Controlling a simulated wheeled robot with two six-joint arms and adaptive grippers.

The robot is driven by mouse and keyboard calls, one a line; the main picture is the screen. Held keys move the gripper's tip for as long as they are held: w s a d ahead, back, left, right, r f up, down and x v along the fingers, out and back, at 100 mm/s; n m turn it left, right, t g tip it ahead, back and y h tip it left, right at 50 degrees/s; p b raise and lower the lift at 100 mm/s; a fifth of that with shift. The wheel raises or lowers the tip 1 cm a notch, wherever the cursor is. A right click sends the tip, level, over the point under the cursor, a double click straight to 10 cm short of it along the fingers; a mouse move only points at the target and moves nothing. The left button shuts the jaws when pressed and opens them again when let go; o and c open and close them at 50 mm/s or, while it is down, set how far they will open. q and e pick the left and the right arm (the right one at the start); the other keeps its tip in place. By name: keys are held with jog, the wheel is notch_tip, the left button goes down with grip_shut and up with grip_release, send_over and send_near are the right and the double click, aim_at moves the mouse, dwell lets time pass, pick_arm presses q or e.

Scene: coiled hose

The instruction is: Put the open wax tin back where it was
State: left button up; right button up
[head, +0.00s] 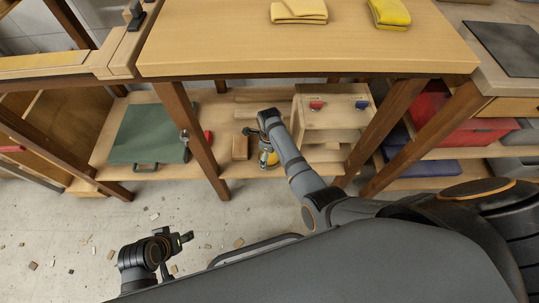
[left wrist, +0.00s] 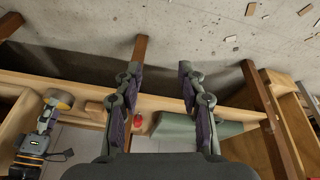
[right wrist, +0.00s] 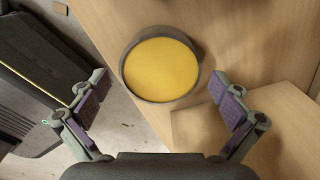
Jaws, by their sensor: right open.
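The open wax tin (right wrist: 162,68), a round dark rim with yellow wax inside, sits on a wooden surface near its edge in the right wrist view. In the head view a small yellow patch (head: 268,158), probably the tin, shows on the lower shelf. My right gripper (right wrist: 160,84) is open, its fingers to either side of the tin and apart from it. In the head view its arm reaches down to the lower shelf. My left gripper (left wrist: 158,70) is open and empty, above the floor in front of the bench.
The bench top (head: 230,50) holds folded yellow cloths (head: 299,10). On the lower shelf are a green case (head: 150,133), a wooden block (head: 240,147) and a wooden box (head: 330,115). Bench legs (head: 200,140) flank the shelf opening. Chips litter the floor.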

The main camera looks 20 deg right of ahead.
notch_tip(320, 180, up, 9)
jog(key=p, duration=0.3)
jog(key=shift+f+p, duration=0.2)
jog(key=shift+p, duration=0.2)
pick_arm(q)
jog(key=shift+s+a+r+g+y+p, duration=0.2)
jog(key=shift+a+r+g+y, duration=0.1)
jog(key=shift+a+r+g, duration=0.3)
jog(key=shift+s+a+r+g+y+p, duration=0.1)
jog(key=shift+a+r+g+y+p, duration=0.15)
jog(key=shift+a+r+g, duration=0.3)
pick_arm(e)
notch_tip(320, 180, up, 3)
jog(key=shift+r, duration=0.1)
